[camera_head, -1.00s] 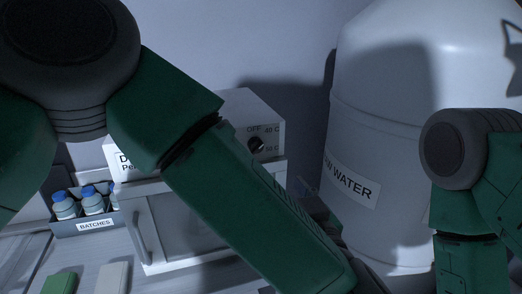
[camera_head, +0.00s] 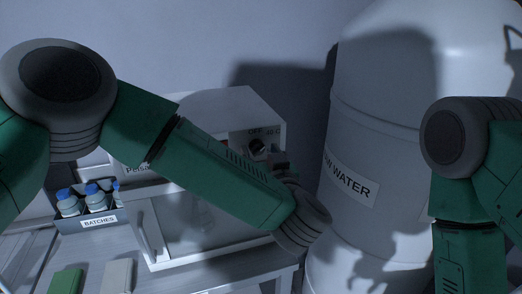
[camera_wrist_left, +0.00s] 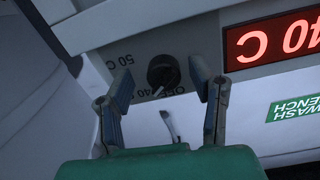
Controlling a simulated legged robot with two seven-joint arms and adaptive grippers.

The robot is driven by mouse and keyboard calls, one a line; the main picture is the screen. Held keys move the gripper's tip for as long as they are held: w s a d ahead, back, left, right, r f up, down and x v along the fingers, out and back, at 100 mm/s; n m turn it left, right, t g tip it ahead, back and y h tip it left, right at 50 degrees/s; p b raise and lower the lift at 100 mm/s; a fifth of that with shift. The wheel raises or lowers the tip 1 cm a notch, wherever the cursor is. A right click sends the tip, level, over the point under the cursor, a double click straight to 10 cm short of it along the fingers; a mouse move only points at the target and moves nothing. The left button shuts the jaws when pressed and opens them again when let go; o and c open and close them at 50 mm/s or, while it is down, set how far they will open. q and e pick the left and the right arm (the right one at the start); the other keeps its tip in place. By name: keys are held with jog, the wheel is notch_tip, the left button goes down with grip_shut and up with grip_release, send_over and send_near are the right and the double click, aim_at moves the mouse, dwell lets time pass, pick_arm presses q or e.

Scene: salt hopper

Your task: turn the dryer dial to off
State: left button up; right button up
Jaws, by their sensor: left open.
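The dryer dial (camera_wrist_left: 163,72) is a round black knob with a white pointer mark, on the pale dryer front. It also shows in the head view (camera_head: 257,146), partly covered. In the left wrist view the labels are upside down; the pointer faces down, near the 40 C and OFF labels, and I cannot tell exactly which it marks. My left gripper (camera_wrist_left: 166,84) is open, with one finger on each side of the dial in the picture. I see no clear contact. My right arm is at the right of the head view; its gripper is out of frame.
A red display (camera_wrist_left: 275,40) reads 40 C beside the dial. A large white water tank (camera_head: 350,110) stands right of the dryer (camera_head: 225,105). A batches box (camera_head: 98,222) with blue-capped bottles is at the left. Green and pale blocks lie in front.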

pick_arm(q)
jog(key=shift+a, duration=0.1)
grip_shut()
jog(key=shift+n, duration=0.3)
jog(key=n+b, duration=0.2)
jog(key=n, duration=0.2)
jog(key=shift+f+n+b, duration=0.1)
jog(key=shift+n+b, duration=0.2)
jog(key=shift+b, duration=0.05)
jog(key=n+b, duration=0.3)
jog(key=n, duration=0.1)
jog(key=shift+n, duration=0.4)
grip_release()
